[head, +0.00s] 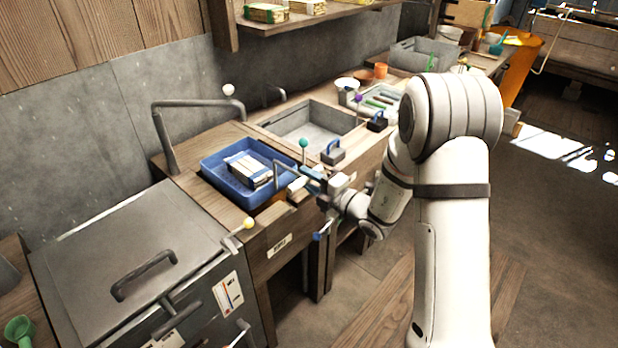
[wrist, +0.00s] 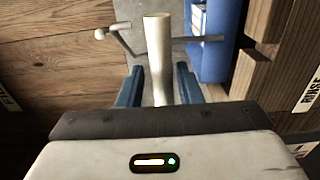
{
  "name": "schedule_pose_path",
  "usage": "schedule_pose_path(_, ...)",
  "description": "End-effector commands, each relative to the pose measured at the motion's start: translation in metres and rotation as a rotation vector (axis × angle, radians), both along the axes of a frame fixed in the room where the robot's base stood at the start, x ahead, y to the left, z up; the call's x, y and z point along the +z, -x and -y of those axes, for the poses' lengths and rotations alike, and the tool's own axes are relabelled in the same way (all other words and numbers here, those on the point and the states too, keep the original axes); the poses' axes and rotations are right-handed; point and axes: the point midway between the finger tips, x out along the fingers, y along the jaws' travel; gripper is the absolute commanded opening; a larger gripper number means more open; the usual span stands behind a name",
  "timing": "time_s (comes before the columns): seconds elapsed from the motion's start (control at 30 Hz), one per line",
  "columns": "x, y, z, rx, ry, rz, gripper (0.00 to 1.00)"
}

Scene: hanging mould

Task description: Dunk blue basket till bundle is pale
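The blue basket (head: 212,172) sits on the wooden counter at the left of the sink, with a pale, striped bundle (head: 250,168) in it. Part of the basket also shows at the upper right of the wrist view (wrist: 222,60). My gripper (head: 308,181) is at the counter's front edge, just right of the basket. In the wrist view, my blue fingers (wrist: 158,88) stand apart on either side of a pale, rounded handle (wrist: 158,45), with small gaps showing. I cannot tell what the handle is joined to.
A metal lidded box (head: 125,235) is at the left front. Trays and tools fill the far counter.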

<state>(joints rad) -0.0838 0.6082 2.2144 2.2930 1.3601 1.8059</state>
Motion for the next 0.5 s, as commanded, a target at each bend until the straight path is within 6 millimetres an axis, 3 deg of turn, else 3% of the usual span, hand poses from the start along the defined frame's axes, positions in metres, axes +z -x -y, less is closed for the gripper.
schedule_pose_path(0.2, -0.0012, 0.0006, 0.0000, 0.000, 0.001, -0.003, 0.50)
schedule_pose_path(0.5, -0.0017, 0.0026, 0.0027, 0.000, 0.001, -0.005, 0.51)
